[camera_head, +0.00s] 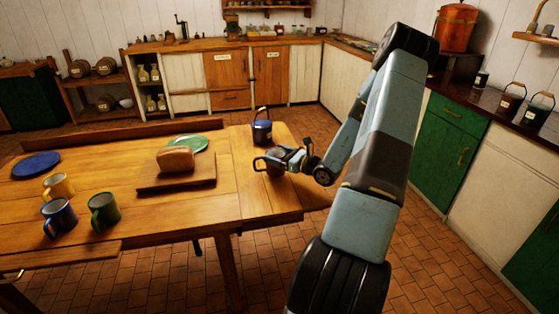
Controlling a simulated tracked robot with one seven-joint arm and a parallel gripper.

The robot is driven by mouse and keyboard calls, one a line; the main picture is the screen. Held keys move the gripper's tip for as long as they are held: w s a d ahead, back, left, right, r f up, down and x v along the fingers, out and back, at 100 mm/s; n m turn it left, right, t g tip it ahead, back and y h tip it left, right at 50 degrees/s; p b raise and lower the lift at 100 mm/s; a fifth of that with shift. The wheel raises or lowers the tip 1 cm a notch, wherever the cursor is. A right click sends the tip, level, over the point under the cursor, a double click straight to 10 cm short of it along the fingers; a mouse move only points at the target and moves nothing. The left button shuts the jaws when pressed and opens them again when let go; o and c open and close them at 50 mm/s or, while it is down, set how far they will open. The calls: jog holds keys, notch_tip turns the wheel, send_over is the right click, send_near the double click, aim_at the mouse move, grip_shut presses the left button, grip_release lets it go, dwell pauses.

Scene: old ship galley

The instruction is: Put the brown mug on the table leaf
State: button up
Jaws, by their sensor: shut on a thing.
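The brown mug (272,169) is at the right end of the wooden table, with its handle pointing left. My gripper (284,157) is shut on it from the right and hides part of its body. The table leaf (262,203) is the right end section of the table, past a seam in the boards. The mug is over this leaf in the picture; I cannot tell whether its base touches the wood.
A bread loaf (175,159) on a cutting board (176,184) and a green plate (189,142) lie to the left. Yellow (58,186), blue (59,216) and green (104,211) mugs stand front left. The leaf's front is clear.

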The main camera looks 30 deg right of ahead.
jog(key=shift+f, duration=1.2)
jog(key=o, duration=0.9)
jog(key=shift+o, duration=0.2)
jog(key=shift+s, duration=0.1)
